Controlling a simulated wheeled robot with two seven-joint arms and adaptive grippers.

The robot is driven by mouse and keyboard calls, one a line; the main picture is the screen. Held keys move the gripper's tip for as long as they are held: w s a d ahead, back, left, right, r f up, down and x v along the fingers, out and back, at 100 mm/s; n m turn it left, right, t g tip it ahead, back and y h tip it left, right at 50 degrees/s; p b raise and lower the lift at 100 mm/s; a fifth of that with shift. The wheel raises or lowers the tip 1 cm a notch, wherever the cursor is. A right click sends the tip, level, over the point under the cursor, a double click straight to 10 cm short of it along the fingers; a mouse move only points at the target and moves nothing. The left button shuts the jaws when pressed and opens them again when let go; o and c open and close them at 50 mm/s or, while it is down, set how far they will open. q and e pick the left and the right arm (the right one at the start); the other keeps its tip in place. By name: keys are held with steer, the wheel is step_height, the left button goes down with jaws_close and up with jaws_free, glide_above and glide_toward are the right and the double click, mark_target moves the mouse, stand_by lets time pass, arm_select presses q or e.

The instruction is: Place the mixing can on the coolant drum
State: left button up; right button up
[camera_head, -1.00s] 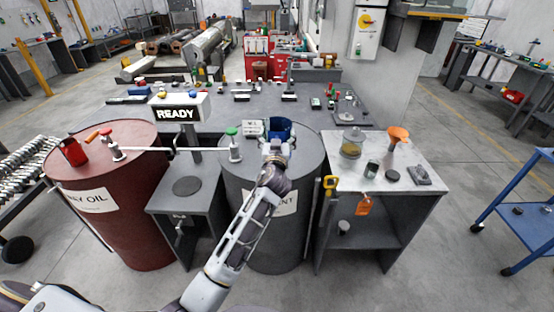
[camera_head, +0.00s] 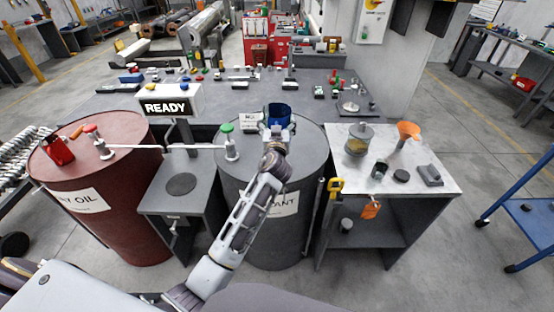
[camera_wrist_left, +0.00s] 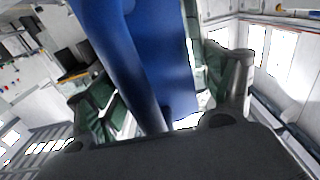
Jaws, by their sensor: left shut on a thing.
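The mixing can (camera_head: 281,109) is blue and shows over the far part of the grey coolant drum's top. The coolant drum (camera_head: 240,190) stands in the middle, with a white label partly hidden by my arm. My left gripper (camera_head: 277,129) is shut on the can, which also fills the middle of the left wrist view (camera_wrist_left: 170,60) between the two fingers. I cannot tell whether the can's base touches the drum top, as the gripper and wrist hide it. My right gripper is not in view.
A green-knobbed pump (camera_head: 231,148) and a white box (camera_head: 250,121) are near the can on the drum's left side. A red oil drum (camera_head: 105,200) stands left. A side table (camera_head: 410,158) at right holds a jar, an orange funnel (camera_head: 408,131) and small parts.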

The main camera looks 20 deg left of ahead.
arm_select(q)
steer(key=shift+f, duration=3.1)
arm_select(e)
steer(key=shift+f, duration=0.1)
arm_select(q)
steer(key=shift+f, duration=1.85)
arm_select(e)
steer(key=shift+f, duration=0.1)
arm_select(q)
steer(key=shift+f+b, duration=0.15)
steer(key=shift+b, duration=0.3)
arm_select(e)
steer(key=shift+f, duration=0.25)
arm_select(q)
steer(key=o, duration=1.4)
steer(key=shift+o, duration=0.2)
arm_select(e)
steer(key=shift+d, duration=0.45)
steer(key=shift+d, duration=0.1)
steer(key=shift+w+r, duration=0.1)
